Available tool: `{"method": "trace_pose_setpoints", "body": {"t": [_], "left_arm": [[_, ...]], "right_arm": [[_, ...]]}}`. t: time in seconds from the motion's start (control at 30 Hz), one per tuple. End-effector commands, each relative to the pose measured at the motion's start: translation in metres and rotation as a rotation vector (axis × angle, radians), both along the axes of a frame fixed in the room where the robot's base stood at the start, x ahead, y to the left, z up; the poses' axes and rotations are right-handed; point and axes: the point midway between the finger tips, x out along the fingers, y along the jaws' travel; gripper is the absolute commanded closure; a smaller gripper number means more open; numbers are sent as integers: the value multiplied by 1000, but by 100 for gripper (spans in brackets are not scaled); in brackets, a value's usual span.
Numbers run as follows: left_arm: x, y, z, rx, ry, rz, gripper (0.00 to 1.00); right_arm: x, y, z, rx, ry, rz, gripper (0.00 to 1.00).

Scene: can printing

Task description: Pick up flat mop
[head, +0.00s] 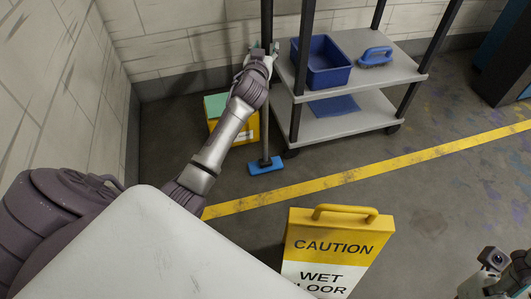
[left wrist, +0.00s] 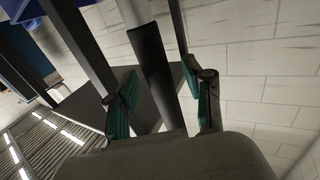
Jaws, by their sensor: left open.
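My left gripper (head: 264,50) is open at the upper part of the pole. In the left wrist view the pole (left wrist: 158,70) runs between the two teal-padded fingers of the left gripper (left wrist: 165,105), with gaps on both sides. The mop head is out of that view. Part of my right gripper (head: 515,278) shows at the bottom right corner of the head view; its fingers are mostly cut off.
A grey cart (head: 345,128) stands right of the mop, with a blue bin (head: 322,65) and a blue brush (head: 375,56) on top. A yellow box (head: 252,130) stands behind the pole. A yellow caution sign (head: 335,245) stands in front. Open floor lies to the right.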

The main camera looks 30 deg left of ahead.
Motion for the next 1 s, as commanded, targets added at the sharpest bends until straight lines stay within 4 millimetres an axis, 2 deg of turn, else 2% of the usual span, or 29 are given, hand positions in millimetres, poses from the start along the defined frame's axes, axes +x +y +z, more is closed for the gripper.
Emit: {"method": "trace_pose_setpoints", "body": {"t": [0.1,0.3,0.6,1.0], "left_arm": [[6,3,0,0,-1,0,48],[6,3,1,0,0,0,48],[6,3,0,0,0,0,98],[7,3,7,3,-6,-1,100]], "right_arm": [[0,0,-3,0,1,0,59],[0,0,-2,-1,2,0,59],[0,0,-2,-1,2,0,59],[0,0,0,-1,3,0,59]]}}
